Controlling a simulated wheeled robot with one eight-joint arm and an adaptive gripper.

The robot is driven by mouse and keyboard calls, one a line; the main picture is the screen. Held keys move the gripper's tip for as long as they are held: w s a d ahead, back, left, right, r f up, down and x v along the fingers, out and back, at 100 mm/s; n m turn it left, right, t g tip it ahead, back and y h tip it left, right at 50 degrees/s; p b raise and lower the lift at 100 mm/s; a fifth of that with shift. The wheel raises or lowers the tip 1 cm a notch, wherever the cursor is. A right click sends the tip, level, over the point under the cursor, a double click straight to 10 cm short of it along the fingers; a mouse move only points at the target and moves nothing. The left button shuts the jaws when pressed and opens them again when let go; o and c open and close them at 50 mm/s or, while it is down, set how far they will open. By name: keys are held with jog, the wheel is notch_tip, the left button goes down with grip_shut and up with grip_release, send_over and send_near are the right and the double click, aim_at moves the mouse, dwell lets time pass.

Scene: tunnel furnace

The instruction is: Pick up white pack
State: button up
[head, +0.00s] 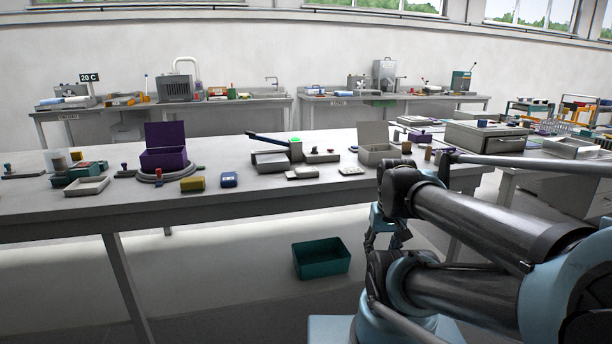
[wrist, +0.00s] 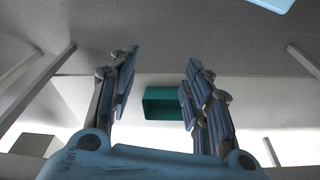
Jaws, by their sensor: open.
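Two small pale items lie on the long grey table in the head view: a flat whitish block (head: 302,173) and a small white piece with dark marks (head: 351,170) to its right. Either may be the white pack; I cannot tell which. My gripper (head: 385,243) hangs beside the table's front edge, partly hidden by my own arm, away from both items. In the wrist view my gripper (wrist: 160,75) has its two fingers spread with nothing between them. Neither pale item shows in the wrist view.
A teal bin (head: 321,262) stands on the floor below the table (head: 235,203); it also shows in the wrist view (wrist: 162,104). A purple box (head: 165,158), yellow block (head: 192,184), blue block (head: 229,180) and open grey box (head: 380,153) stand on the table. Its front strip is mostly clear.

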jog(key=shift+o, duration=1.4)
jog(key=w+a+r+m, duration=0.2)
jog(key=w+r, duration=0.4)
jog(key=r, duration=0.4)
jog(key=shift+w+a+m, duration=0.2)
jog(key=shift+a+m, duration=0.1)
jog(key=shift+m, duration=0.4)
jog(key=w+a+r+m+g, duration=0.1)
jog(key=w+a+r+m, duration=0.5)
jog(key=w+a+r, duration=0.5)
jog(key=w+a+r+m+g, duration=0.1)
jog(key=w+a+r+m, duration=0.65)
jog(key=w, duration=0.65)
jog(key=n, duration=0.2)
send_over(306, 169)
notch_tip(306, 169, down, 10)
jog(key=shift+a, duration=0.1)
jog(key=shift+s+f, duration=0.1)
jog(key=shift+f, duration=2.8)
jog(key=shift+c, duration=0.6)
jog(key=c, duration=1.1)
